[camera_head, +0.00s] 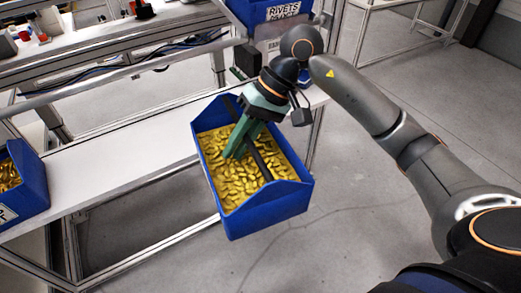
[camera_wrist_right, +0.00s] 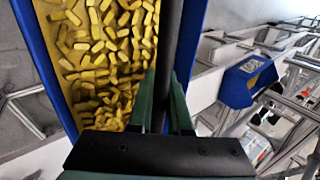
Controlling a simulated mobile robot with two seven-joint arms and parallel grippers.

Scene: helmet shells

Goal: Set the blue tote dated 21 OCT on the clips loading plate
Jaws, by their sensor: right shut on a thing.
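A blue tote (camera_head: 270,212) full of small yellow pieces hangs over the floor at the front edge of a white shelf. A dark bar (camera_head: 258,160) runs across its open top. My right gripper (camera_head: 232,153), with green fingers, reaches down into the tote and is shut on this bar. In the right wrist view, the fingers (camera_wrist_right: 163,110) close around the bar, with the tote's blue wall (camera_wrist_right: 45,65) at the left. No date shows on the held tote. I cannot tell which surface is the clips loading plate. My left gripper is not in view.
The white shelf (camera_head: 110,165) has bare room left of the held tote. Another blue tote (camera_head: 28,185) with yellow pieces stands at its left end. A blue bin labelled RIVETS (camera_head: 262,10) sits higher at the back. Metal frame posts stand close behind.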

